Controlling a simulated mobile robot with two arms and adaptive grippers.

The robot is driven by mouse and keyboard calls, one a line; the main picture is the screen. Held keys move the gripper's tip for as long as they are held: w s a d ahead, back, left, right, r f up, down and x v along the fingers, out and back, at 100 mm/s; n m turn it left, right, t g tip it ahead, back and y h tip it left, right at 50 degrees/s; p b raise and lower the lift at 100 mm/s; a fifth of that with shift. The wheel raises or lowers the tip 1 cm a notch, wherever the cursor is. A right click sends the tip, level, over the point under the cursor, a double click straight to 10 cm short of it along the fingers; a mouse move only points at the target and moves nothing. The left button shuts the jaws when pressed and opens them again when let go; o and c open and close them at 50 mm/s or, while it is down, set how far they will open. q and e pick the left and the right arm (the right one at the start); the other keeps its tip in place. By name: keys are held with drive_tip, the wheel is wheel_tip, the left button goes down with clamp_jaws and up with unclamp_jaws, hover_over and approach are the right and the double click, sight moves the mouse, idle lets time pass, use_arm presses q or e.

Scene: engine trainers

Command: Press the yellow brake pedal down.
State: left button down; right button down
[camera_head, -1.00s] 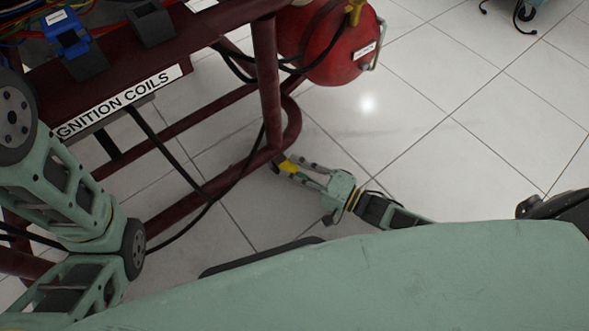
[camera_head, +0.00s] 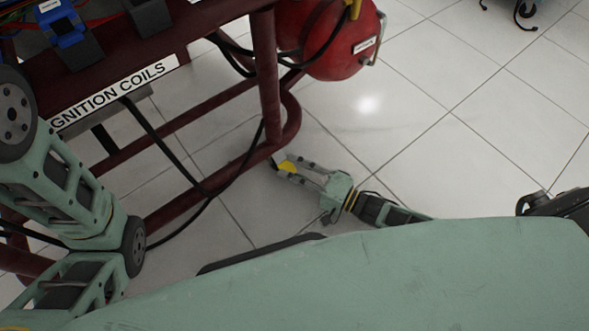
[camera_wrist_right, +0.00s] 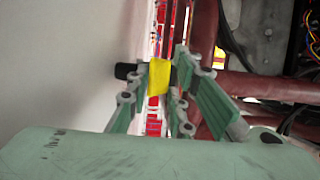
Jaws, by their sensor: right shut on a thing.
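The yellow brake pedal (camera_head: 287,167) is a small yellow block low beside the dark red frame's corner, near the middle of the head view. My right gripper (camera_head: 284,164) reaches it from the lower right. In the right wrist view the yellow pedal (camera_wrist_right: 158,77) sits between the two green fingers, and the right gripper (camera_wrist_right: 158,82) is shut on it. The fingers cover part of the pedal, and its mount is hidden. My left arm shows at the left of the head view, but its gripper is out of view.
The dark red tube frame (camera_head: 268,80) of the engine trainer stands close to the right gripper. A red tank (camera_head: 335,45) is above it. Black cables (camera_head: 212,195) hang at the frame.

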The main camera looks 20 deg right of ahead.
drive_tip(key=shift+w+a+f, duration=0.1)
drive_tip(key=shift+w+f, duration=0.15)
drive_tip(key=shift+f, duration=0.3)
drive_tip(key=c, duration=2)
unclamp_jaws()
drive_tip(key=shift+o, duration=0.8)
drive_tip(key=shift+w+a+f, duration=0.15)
drive_tip(key=shift+a+f, duration=0.05)
drive_tip(key=shift+a, duration=0.05)
drive_tip(key=shift+s+d, duration=0.1)
drive_tip(key=shift+s, duration=0.1)
drive_tip(key=shift+s+d+f, duration=0.1)
drive_tip(key=shift+s+d, duration=0.05)
drive_tip(key=v, duration=0.7)
drive_tip(key=r+v, duration=0.1)
drive_tip(key=v, duration=0.3)
drive_tip(key=shift+d, duration=0.1)
